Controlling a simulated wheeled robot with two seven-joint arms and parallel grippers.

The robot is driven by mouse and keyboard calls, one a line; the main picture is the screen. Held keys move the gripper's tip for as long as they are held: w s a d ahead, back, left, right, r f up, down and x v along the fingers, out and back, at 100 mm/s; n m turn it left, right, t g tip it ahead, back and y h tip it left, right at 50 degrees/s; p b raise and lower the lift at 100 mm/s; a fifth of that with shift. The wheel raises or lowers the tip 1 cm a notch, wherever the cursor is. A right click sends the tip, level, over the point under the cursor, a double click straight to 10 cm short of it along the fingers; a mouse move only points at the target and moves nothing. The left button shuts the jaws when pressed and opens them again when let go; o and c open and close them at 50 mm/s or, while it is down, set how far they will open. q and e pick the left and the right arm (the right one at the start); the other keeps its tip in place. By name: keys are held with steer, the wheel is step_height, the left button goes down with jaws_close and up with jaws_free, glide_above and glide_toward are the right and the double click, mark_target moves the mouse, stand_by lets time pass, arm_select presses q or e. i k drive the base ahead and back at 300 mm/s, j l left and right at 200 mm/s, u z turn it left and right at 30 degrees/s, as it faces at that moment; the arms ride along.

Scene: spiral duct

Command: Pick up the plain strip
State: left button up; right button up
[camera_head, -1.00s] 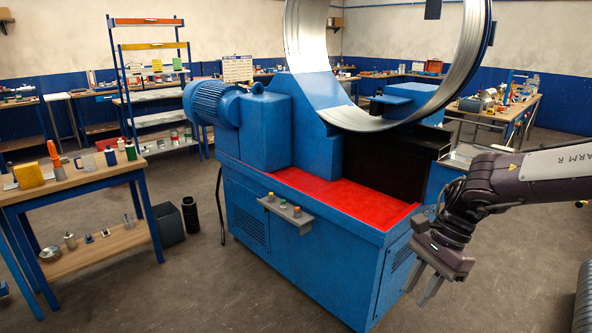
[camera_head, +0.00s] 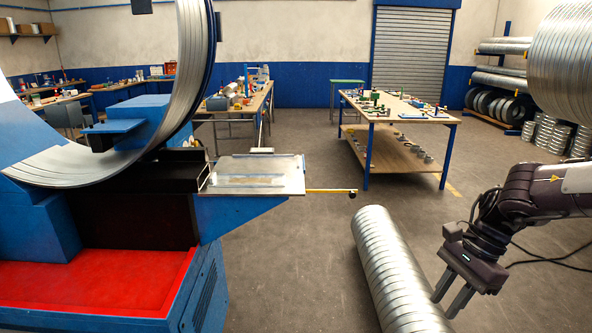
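I cannot single out a plain strip in this view. My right gripper (camera_head: 452,294) hangs at the lower right with its two fingers apart and nothing between them. It is just right of a ribbed metal duct (camera_head: 385,262) lying on the floor, and overlaps its edge in the picture; I cannot tell the distance. My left gripper is out of view.
The blue machine (camera_head: 45,235) with a red tray (camera_head: 95,285) and a large metal ring (camera_head: 190,75) fills the left. A flat plate (camera_head: 255,176) juts from it. A wooden workbench (camera_head: 400,112) stands behind. Grey floor between is clear.

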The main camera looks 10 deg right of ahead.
mark_target(223, 179)
steer(key=i+l+z, duration=0.1)
steer(key=i+z, duration=0.2)
steer(key=i, duration=0.8)
steer(key=i+j+z, duration=0.15)
steer(key=i+z, duration=0.15)
steer(key=i, duration=0.8)
steer(key=i+u, duration=0.3)
steer(key=u, duration=0.2)
steer(key=i+l+u, duration=0.2)
steer(key=u, duration=0.3)
steer(key=i+l+u, duration=0.3)
steer(key=u, duration=1.75)
